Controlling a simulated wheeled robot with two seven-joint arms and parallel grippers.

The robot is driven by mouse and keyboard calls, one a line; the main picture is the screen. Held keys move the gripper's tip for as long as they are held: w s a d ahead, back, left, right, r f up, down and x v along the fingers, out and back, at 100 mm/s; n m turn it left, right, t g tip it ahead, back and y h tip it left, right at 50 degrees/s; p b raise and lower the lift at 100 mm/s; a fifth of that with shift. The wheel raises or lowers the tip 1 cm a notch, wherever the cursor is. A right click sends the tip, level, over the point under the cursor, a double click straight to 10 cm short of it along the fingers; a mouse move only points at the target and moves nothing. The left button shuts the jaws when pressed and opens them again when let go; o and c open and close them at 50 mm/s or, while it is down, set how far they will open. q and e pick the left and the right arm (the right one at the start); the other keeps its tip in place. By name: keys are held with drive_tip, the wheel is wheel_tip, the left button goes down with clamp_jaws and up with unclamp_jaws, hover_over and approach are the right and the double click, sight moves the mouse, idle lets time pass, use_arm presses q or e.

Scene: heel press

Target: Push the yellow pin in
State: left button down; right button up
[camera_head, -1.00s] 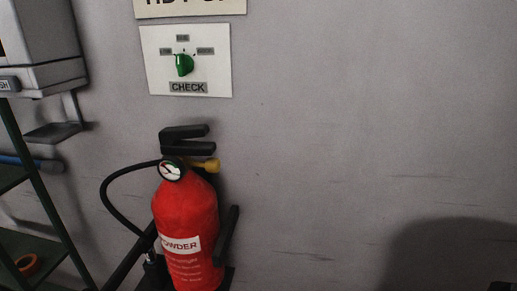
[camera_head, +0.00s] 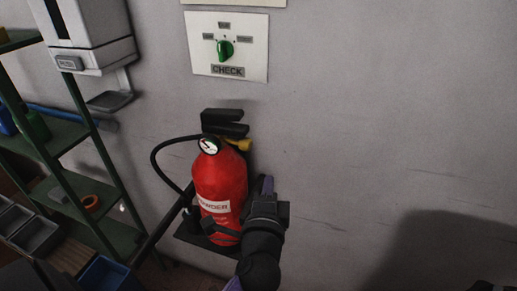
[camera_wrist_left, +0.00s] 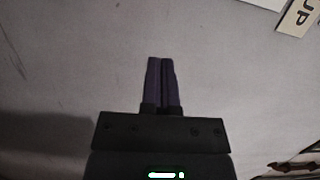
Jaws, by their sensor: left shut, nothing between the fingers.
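The yellow pin (camera_head: 243,145) sticks out to the right from the head of a red fire extinguisher (camera_head: 220,182), just below the black handle (camera_head: 224,122). A round gauge (camera_head: 208,145) sits to its left. My left gripper (camera_head: 266,184) is in front of the extinguisher's lower right side, below the pin and apart from it. In the left wrist view, its two fingers (camera_wrist_left: 161,62) are together and empty, with bare grey wall beyond; the pin does not show there. My right gripper is not in view.
A panel marked CHECK (camera_head: 228,71) with a green knob is on the wall above. A green shelf (camera_head: 62,192) and a grey wall dispenser (camera_head: 88,38) stand at the left. The wall right of the extinguisher is clear.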

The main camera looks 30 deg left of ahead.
sight(242, 147)
use_arm(q)
drive_tip(key=w+a, duration=0.8)
drive_tip(key=shift+a+f+p, duration=0.15)
drive_tip(key=shift+f+p, duration=0.05)
drive_tip(key=shift+p, duration=0.25)
drive_tip(key=shift+a, duration=0.15)
drive_tip(key=shift+s+a+p, duration=0.2)
drive_tip(key=shift+a, duration=0.6)
drive_tip(key=shift+s+a+p, duration=0.15)
drive_tip(key=shift+a, duration=0.6)
drive_tip(key=shift+d, duration=0.1)
